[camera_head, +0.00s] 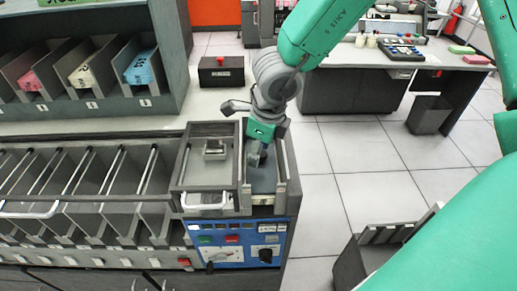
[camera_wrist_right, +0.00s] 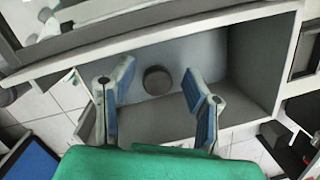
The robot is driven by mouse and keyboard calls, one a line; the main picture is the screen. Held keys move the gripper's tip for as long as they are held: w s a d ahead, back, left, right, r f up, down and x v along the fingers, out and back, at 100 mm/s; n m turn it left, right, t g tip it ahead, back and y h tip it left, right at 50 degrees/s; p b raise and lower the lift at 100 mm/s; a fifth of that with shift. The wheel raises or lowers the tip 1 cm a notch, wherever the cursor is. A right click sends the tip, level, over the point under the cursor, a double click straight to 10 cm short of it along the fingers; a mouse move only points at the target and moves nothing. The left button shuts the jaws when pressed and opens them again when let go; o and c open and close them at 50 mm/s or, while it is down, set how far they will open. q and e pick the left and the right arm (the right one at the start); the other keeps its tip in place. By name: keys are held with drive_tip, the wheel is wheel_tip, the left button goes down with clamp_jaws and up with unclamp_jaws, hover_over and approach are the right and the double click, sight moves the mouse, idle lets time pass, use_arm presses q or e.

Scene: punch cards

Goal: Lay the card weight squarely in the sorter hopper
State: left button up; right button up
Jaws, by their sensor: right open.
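The sorter hopper (camera_head: 291,190) is the open grey bay at the right end of the sorter; its wall also shows in the right wrist view (camera_wrist_right: 255,50). Inside it lies a flat, pale grey-blue plate (camera_wrist_right: 195,52) with a dark round knob (camera_wrist_right: 157,80), which looks like the card weight (camera_head: 263,183). My right gripper (camera_head: 257,158) reaches down into the hopper from above. In the wrist view its blue-padded fingers (camera_wrist_right: 160,105) are open, one on each side of the knob, with gaps between. Whether the plate lies fully square is unclear. My left gripper is out of view.
Left of the hopper is a grey tray (camera_head: 184,172) with a metal clip, then several sorter pockets (camera_head: 70,170). A blue control panel (camera_head: 235,240) is below. Card bins (camera_head: 95,75) stand behind. A grey bin (camera_head: 365,262) is on the floor at right.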

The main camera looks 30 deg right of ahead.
sight(266, 166)
wheel_tip(266, 166, up, 12)
drive_tip(key=s, duration=0.2)
drive_tip(key=shift+d+f, duration=0.15)
drive_tip(key=shift+d, duration=0.2)
idle(0.3)
